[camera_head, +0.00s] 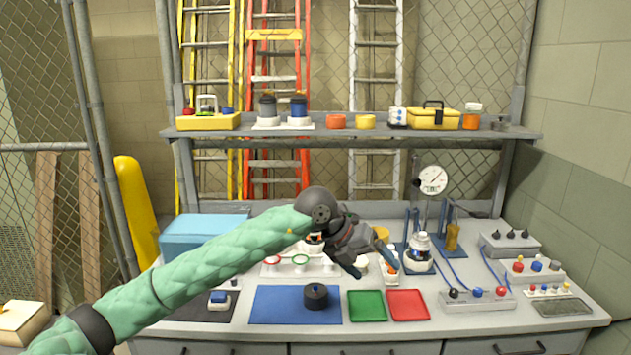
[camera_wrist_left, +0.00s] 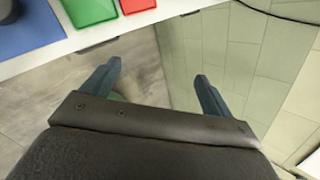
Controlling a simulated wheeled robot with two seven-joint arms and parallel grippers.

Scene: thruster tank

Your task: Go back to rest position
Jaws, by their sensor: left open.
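My left arm comes in from the left in a green sleeve, and my left gripper (camera_head: 370,266) hangs over the middle of the workbench (camera_head: 460,335). In the left wrist view the two fingers of the left gripper (camera_wrist_left: 155,88) are spread apart with nothing between them. Beyond the fingers that view shows the bench edge, the floor and a wall. My right gripper is in neither view.
On the bench lie a blue mat (camera_head: 270,305) with a black cylinder (camera_head: 316,295), a green tray (camera_head: 367,306) and a red tray (camera_head: 408,305). A blue box (camera_head: 195,235) stands behind the arm. A pressure gauge (camera_head: 432,180) stands behind a glass vessel (camera_head: 420,252). A shelf (camera_head: 350,132) spans above.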

